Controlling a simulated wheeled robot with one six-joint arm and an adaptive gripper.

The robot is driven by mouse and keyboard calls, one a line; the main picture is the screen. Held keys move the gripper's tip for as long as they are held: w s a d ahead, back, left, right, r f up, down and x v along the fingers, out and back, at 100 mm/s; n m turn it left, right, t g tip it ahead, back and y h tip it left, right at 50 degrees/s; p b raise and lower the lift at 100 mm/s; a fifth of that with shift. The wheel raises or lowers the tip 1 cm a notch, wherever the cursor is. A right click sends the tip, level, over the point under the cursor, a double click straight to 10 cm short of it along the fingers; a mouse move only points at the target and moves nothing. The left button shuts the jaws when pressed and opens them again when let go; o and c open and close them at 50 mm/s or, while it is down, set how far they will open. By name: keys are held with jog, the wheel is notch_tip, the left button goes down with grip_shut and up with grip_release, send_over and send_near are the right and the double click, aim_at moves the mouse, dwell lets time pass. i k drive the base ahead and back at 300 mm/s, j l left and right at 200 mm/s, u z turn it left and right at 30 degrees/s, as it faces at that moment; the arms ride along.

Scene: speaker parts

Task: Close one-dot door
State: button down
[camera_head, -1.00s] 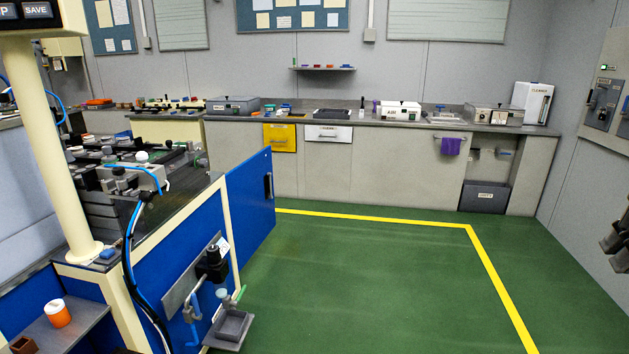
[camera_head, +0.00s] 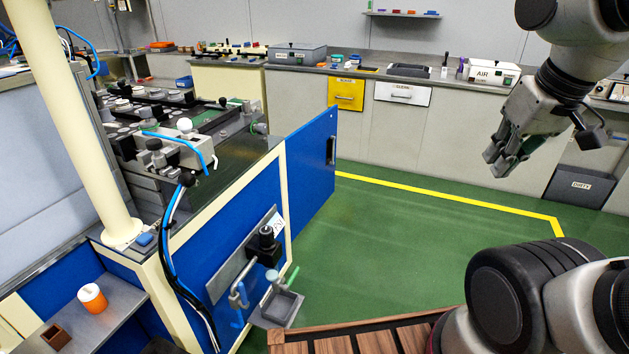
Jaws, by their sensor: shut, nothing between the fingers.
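A blue door (camera_head: 312,170) with a dark vertical handle (camera_head: 331,150) stands swung open from the far end of the blue workbench (camera_head: 245,195).
A bracket with a small grey tray (camera_head: 280,305) juts from the bench's near side. Green floor (camera_head: 400,250) with a yellow line (camera_head: 450,203) lies clear right of the door. A brown slatted surface (camera_head: 365,340) is at the bottom.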

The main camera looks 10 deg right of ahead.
aim_at(311, 149)
jog(key=i+j, duration=0.1)
jog(key=i, duration=0.55)
jog(key=i+l+z, duration=0.2)
jog(key=i+z, duration=0.15)
jog(key=i, duration=0.2)
jog(key=i+z, duration=0.35)
jog(key=i, duration=0.25)
jog(key=i+l+u, duration=0.1)
jog(key=i+u, duration=0.2)
jog(key=i, duration=0.15)
jog(key=i+l+u, duration=0.15)
jog(key=i+u, duration=0.15)
jog(key=i+l+u, duration=0.3)
jog(key=i, duration=0.2)
